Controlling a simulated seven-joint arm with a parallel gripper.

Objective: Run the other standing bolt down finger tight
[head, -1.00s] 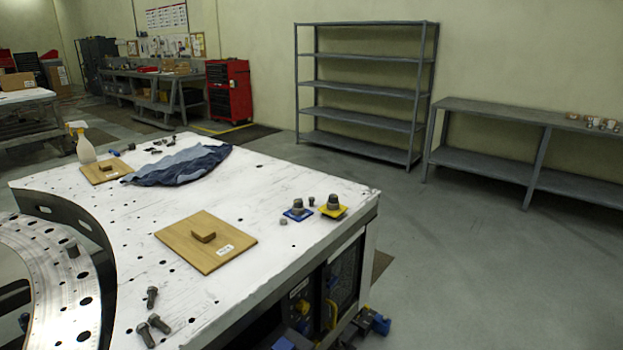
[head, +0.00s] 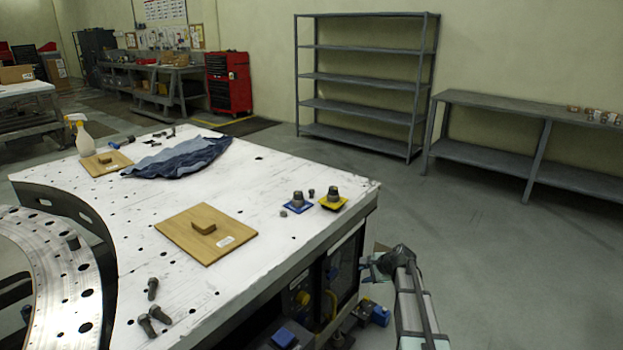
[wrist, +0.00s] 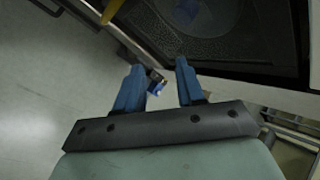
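The curved metal turret plate (head: 62,285), with a row of holes, is at the left edge of the head view. One dark bolt (head: 72,241) stands up from it; how deep it sits I cannot tell. Several dark bolts (head: 152,288) lie loose on the white table beside the plate. My gripper (head: 378,262) is low, off the table's right side, far from the standing bolt. In the wrist view its two blue fingers (wrist: 156,65) are apart with nothing held between them. No bolt is clear in that view.
The white table (head: 270,230) holds wooden boards (head: 190,248), a blue cloth (head: 180,160), a spray bottle (head: 84,138), and grey pieces on blue (head: 297,207) and yellow (head: 333,202) squares. Equipment sits under the table's right edge near my gripper. The floor at right is clear.

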